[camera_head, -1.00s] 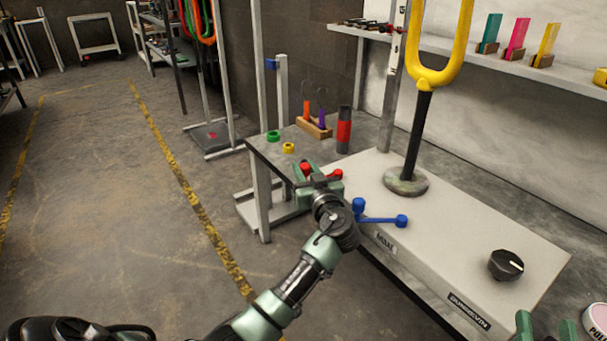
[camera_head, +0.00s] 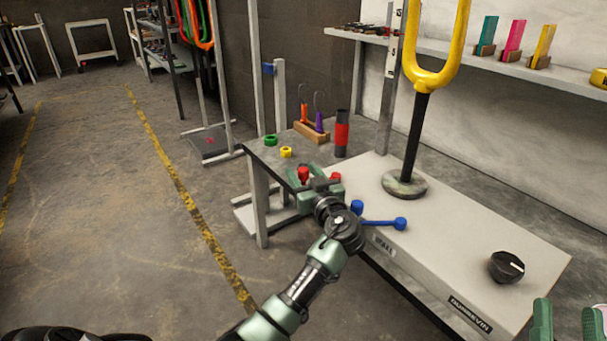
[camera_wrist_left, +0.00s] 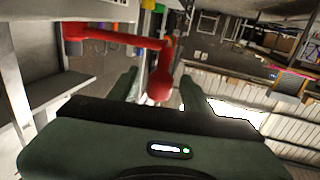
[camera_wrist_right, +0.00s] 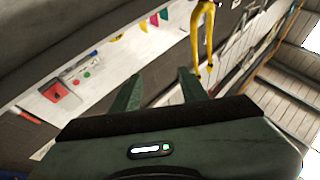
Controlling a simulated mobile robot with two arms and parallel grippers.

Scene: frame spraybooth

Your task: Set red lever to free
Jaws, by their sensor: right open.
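In the left wrist view the knob (camera_wrist_left: 160,84) sits between the two fingers of my left gripper (camera_wrist_left: 158,90), with gaps on both sides. The gripper's body hides much of the lever in the head view. My right gripper (camera_head: 567,322) is open and empty at the lower right.
A blue lever (camera_head: 380,222) lies close right of my left wrist. A black knob (camera_head: 506,267) and a yellow fork on a black post (camera_head: 412,140) stand on the unit.

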